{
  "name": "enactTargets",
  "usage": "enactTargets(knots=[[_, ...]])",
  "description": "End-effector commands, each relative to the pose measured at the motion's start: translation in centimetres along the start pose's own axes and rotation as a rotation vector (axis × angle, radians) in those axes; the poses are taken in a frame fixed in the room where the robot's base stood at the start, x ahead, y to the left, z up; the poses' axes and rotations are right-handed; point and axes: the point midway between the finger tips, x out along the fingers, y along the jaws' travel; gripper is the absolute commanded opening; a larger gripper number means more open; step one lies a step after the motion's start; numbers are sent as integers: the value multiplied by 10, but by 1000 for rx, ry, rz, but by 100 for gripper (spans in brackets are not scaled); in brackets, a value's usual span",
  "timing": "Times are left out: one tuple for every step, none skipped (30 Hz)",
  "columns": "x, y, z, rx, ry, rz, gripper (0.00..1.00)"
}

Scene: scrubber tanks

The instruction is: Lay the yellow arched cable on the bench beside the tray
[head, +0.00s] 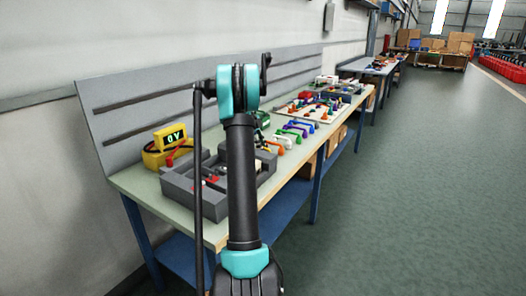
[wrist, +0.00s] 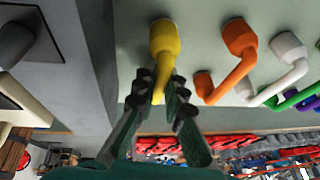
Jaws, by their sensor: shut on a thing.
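The yellow arched cable (wrist: 163,42) is in the middle of the wrist view, close to the side of the grey tray (wrist: 82,45). My gripper (wrist: 160,88) is shut on the cable, with a finger on either side of it. The cable's round end points away from the fingers, over the bare bench top (wrist: 202,55); I cannot tell whether it touches the bench. In the head view the grey tray (head: 178,194) stands at the near end of the bench. My arm hides the gripper and the yellow cable there.
An orange cable (wrist: 225,75) and a white cable (wrist: 285,70) lie to the right of the yellow one, with green and purple ones beyond. A yellow meter (head: 165,148) reading 0V stands behind the tray. The bench's front edge (head: 290,178) is close by.

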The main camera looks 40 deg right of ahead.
Motion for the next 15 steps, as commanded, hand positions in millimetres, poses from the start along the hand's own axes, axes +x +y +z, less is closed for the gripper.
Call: enactTargets(knots=[[4,1,2,0,0,0,0],[6,1,2,0,0,0,0],[7,1,3,0,0,0,0],[7,1,2,0,0,0,0],[6,1,2,0,0,0,0],[6,1,2,0,0,0,0],[6,1,2,0,0,0,0],[6,1,2,0,0,0,0],[6,1,2,0,0,0,0],[7,1,3,0,0,0,0],[8,1,3,0,0,0,0],[9,2,4,0,0,0,0],[8,2,3,0,0,0,14],[8,2,3,0,0,0,18],[8,2,3,0,0,0,23]])
